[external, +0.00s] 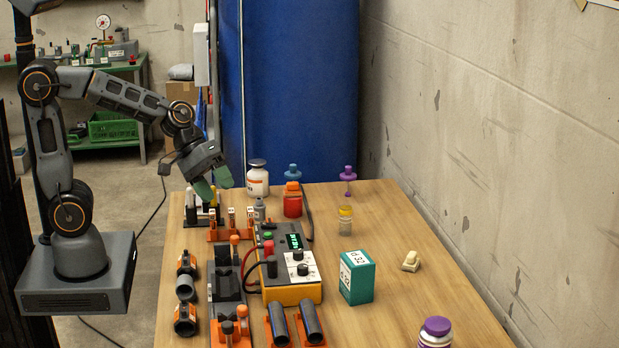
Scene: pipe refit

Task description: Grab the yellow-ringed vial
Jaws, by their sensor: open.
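The yellow-ringed vial (345,219) stands upright on the wooden table, right of the middle of the external view. It is a small clear vial with a yellow band near its top.
A teal box (357,278) stands in front of the vial. A purple-topped item (348,179), a red bottle (292,202) and a white bottle (257,178) stand behind it. A yellow-black meter (290,270) and pipe clamps fill the left. Table right of the vial is mostly clear.

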